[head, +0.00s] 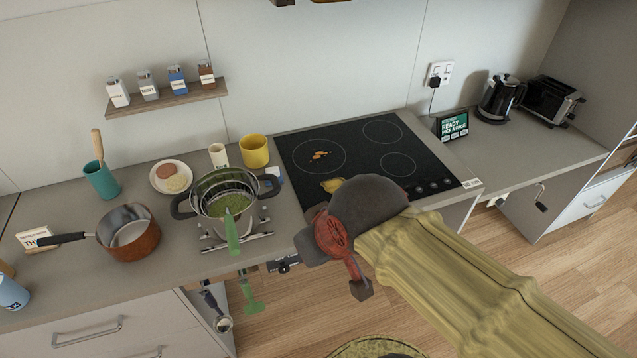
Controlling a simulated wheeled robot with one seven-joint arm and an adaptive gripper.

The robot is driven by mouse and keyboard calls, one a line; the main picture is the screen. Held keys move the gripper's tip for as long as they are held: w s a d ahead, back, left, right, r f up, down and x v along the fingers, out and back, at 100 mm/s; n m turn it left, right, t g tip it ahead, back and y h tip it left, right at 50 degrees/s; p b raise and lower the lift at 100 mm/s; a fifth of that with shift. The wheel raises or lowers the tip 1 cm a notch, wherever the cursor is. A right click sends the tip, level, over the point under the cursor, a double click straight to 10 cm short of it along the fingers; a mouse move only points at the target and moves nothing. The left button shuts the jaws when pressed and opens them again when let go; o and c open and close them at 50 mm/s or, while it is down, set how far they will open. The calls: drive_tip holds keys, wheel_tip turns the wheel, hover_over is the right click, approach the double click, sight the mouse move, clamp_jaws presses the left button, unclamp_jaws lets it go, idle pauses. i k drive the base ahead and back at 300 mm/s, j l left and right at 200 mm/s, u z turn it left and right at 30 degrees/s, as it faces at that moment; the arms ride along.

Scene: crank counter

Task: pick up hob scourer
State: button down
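A small yellow piece (332,185) lies at the front left of the black hob (360,140). It looks like the hob scourer, but it is too small to be sure. My gripper (338,262), grey with red parts, is in front of the hob's front edge, nearer the camera than the yellow piece. The gap between the fingers does not show clearly, and I see nothing held.
Brown crumbs (320,155) lie on the hob's rear left ring. Left of the hob stand a pot with a strainer (216,188), a yellow mug (254,150) and a copper saucepan (130,235). A sign (452,126) and a kettle (500,98) stand at right.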

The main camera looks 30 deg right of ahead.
sight(276, 170)
drive_tip(key=i+j+z, duration=0.15)
drive_tip(key=i+z, duration=0.3)
drive_tip(key=i, duration=0.5)
